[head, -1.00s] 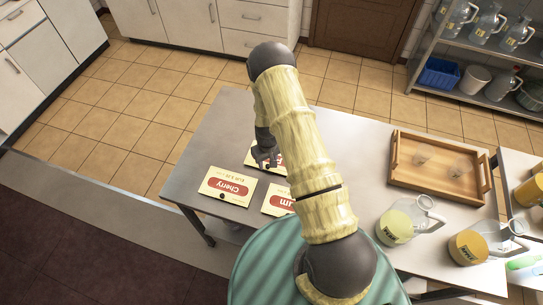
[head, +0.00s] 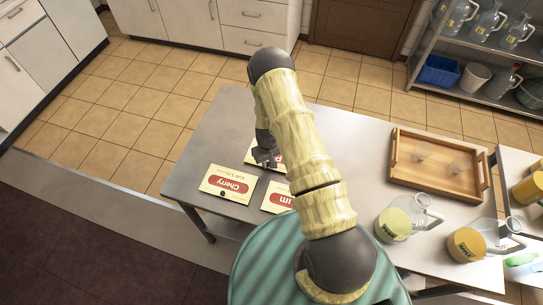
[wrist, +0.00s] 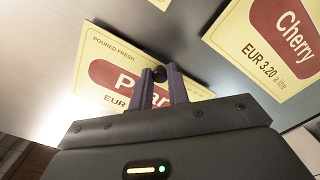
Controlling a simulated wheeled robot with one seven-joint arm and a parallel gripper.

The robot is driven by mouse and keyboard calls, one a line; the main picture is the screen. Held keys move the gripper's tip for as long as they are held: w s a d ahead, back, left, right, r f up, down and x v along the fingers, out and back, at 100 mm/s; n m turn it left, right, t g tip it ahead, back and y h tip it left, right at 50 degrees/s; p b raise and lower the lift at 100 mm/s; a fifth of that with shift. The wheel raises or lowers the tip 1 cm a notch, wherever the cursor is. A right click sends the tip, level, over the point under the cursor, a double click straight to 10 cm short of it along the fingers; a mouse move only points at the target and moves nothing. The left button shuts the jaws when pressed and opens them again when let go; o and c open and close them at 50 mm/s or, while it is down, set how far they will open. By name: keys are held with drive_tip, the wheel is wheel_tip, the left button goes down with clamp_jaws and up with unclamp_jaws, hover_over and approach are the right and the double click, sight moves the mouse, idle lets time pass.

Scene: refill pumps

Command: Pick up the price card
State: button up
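The card looks flat; I cannot tell any lift.
A wooden tray (head: 396,165) with two clear glasses stands on the table's right. Two jugs, one pale green (head: 393,226) and one orange (head: 466,244), stand near the front right. The table between cards and tray is partly hidden by my arm.

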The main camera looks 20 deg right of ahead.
drive_tip(key=shift+r, duration=0.1)
wheel_tip(320, 180, up, 10)
drive_tip(key=b, duration=0.4)
idle(0.5)
idle(0.4)
drive_tip(key=shift+r+p, duration=1.65)
drive_tip(key=shift+r, duration=0.8)
drive_tip(key=shift+f, duration=0.1)
drive_tip(key=s+f+b, duration=0.1)
drive_tip(key=f+b, duration=0.1)
drive_tip(key=f, duration=0.1)
drive_tip(key=s+f+m+b, duration=0.1)
drive_tip(key=f+b, duration=0.1)
drive_tip(key=f, duration=0.1)
drive_tip(key=f+m+b, duration=0.1)
drive_tip(key=f+b, duration=0.1)
drive_tip(key=f, duration=0.2)
drive_tip(key=shift+s+b, duration=0.3)
drive_tip(key=shift+s, duration=0.1)
drive_tip(key=shift+r, duration=0.1)
